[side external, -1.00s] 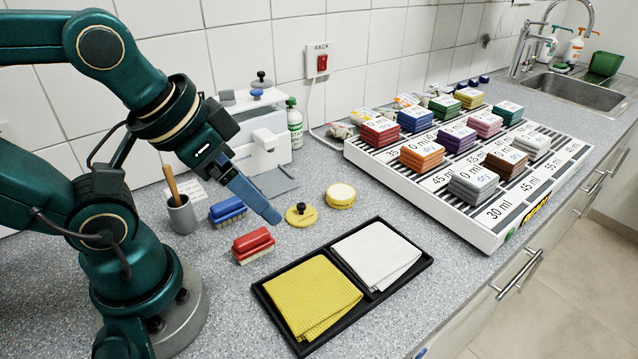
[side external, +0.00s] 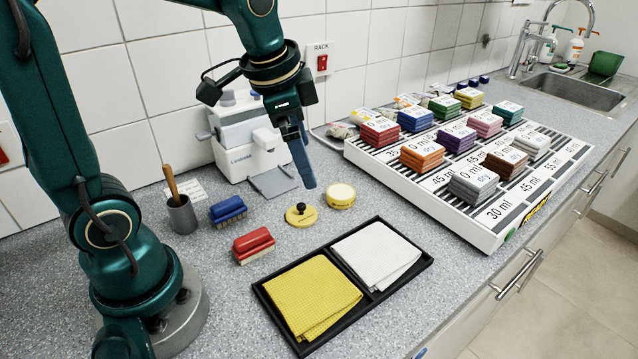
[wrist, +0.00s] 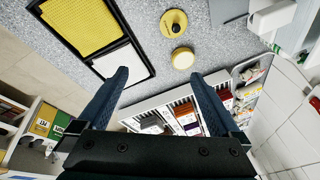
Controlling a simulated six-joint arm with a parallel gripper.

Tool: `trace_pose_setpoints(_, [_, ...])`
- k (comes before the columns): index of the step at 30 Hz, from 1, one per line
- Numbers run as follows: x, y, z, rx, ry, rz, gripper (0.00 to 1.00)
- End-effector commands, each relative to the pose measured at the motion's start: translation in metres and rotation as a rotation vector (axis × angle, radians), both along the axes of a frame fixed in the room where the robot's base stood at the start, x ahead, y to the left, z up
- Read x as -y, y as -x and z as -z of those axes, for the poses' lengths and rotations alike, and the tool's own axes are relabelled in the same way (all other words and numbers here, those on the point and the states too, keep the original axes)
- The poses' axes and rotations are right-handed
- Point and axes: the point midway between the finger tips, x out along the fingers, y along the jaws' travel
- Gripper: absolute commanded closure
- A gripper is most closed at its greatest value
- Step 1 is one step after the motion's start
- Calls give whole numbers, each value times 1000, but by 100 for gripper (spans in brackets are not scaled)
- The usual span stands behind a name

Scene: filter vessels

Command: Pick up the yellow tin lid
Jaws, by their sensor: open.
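The yellow tin lid (side external: 301,214) is a flat round disc with a black knob, lying on the grey counter. It also shows in the wrist view (wrist: 174,23), near the top. Just right of it in the side view stands a round yellow tin (side external: 341,196) with a pale top, which shows in the wrist view (wrist: 182,58) too. My gripper (side external: 308,186) is in the air above the counter near the tin and lid, fingers pointing down. In the wrist view its two fingers (wrist: 160,76) are spread apart with nothing between them.
A black tray (side external: 377,297) holds a yellow cloth and a white cloth in front. A red brush (side external: 253,246), a blue brush (side external: 228,211) and a grey cup (side external: 182,214) stand to the left. A white machine (side external: 250,150) is behind. A rack with coloured blocks (side external: 490,240) is right.

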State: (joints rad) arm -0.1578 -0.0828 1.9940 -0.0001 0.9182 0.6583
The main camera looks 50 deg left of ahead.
Motion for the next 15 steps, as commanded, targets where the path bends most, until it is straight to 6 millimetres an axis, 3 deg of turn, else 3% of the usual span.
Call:
trace_pose_setpoints(6, [-31, -30, 49, -155, 3, 28, 0])
trace_pose_setpoints(15, [-53, -29, 100, -297, 50, -26, 0])
